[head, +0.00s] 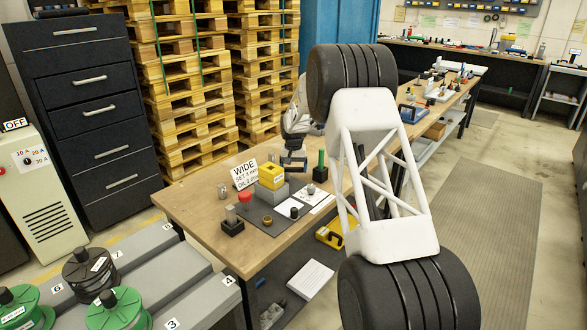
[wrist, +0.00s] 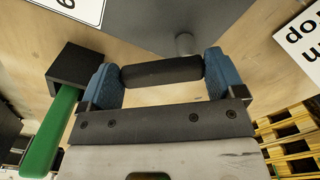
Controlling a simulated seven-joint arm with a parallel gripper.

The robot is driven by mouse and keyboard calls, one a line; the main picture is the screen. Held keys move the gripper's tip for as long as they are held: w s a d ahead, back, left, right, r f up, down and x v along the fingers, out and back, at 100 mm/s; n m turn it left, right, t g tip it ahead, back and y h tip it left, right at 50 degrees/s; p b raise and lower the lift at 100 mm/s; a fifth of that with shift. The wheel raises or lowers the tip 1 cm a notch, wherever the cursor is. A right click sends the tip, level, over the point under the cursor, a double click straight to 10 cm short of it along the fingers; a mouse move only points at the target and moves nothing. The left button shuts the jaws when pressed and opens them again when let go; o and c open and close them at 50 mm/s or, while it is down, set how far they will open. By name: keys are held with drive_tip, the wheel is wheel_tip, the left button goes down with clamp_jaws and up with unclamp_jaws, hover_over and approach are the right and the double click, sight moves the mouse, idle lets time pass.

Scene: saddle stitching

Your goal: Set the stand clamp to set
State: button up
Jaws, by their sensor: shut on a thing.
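My gripper (head: 293,163) is low over the far part of the wooden bench in the head view. In the wrist view its blue fingertips (wrist: 160,74) are closed on the two ends of a black cylindrical bar (wrist: 160,71). I cannot tell from these frames whether this bar is the stand clamp's handle. A small grey post (wrist: 185,43) shows just beyond the bar. No "set" mark is readable. A green upright handle (head: 321,161) on a black base stands right of my gripper; it also shows at left in the wrist view (wrist: 60,130).
A yellow box (head: 271,175) on a grey block, a WIDE sign (head: 244,173), a red button (head: 245,196) and small parts crowd the bench (head: 205,210). Wooden pallets (head: 190,90) rise behind. The aisle floor (head: 478,220) at right is clear.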

sight(294, 169)
drive_tip(key=o, duration=1)
drive_tip(key=shift+r, duration=0.15)
drive_tip(key=shift+r, duration=3.8)
drive_tip(key=shift+s, duration=0.1)
